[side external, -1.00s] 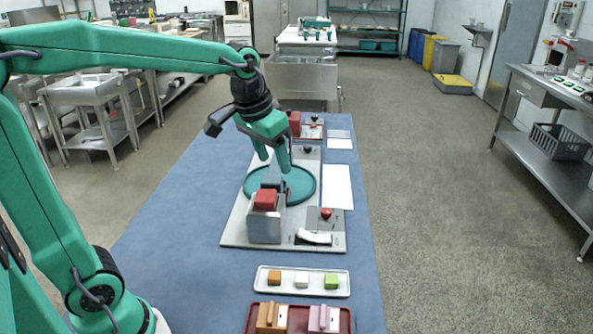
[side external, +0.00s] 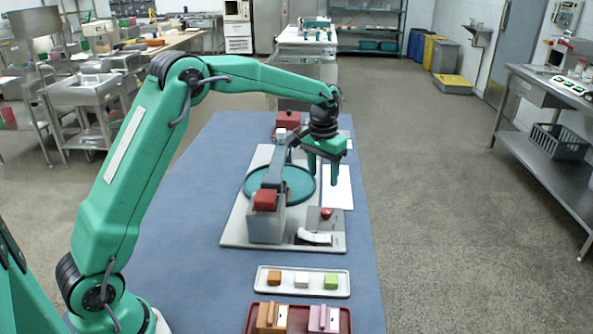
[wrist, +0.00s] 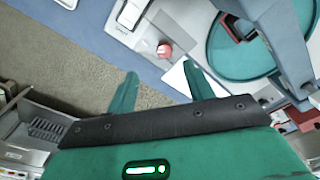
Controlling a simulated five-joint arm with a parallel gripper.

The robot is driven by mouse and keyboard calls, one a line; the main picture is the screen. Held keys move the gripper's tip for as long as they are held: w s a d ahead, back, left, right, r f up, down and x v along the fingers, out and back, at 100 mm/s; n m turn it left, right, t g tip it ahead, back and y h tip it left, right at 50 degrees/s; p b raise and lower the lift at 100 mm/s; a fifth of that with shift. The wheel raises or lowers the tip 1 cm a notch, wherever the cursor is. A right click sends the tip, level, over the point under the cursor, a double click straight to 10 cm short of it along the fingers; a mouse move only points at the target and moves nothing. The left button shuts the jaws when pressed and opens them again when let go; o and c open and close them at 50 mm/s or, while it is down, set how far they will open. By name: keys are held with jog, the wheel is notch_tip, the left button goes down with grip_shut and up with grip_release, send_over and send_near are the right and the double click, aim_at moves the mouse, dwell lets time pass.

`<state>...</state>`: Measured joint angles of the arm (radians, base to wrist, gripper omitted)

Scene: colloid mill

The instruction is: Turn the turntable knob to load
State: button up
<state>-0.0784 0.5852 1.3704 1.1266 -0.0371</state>
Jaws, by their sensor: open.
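The teal turntable (side external: 297,184) lies on a pale base plate, partly under a grey arm; it also shows in the wrist view (wrist: 238,58). A red knob (side external: 327,213) sits on a grey panel in front of it, beside a white rocker-like part (side external: 314,237). The red knob also shows in the wrist view (wrist: 165,50); its pointing direction is too small to read. I cannot tell from a label whether it is the turntable knob. My gripper (side external: 323,178) is open, empty and pointing down beyond the red knob, apart from it. Its fingers (wrist: 160,72) show in the wrist view.
A grey housing with a red top (side external: 265,200) stands left of the red knob. A white sheet (side external: 342,191) lies right of the turntable. A white tray (side external: 262,287) with small blocks and a dark red tray (side external: 247,325) lie nearer. Blue table (side external: 190,230) is clear at left.

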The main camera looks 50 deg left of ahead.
send_over(326, 210)
jog(key=shift+g, duration=0.3)
notch_tip(326, 210, down, 5)
jog(key=shift+f, duration=0.15)
jog(key=shift+f, duration=3.9)
jog(key=c, duration=1)
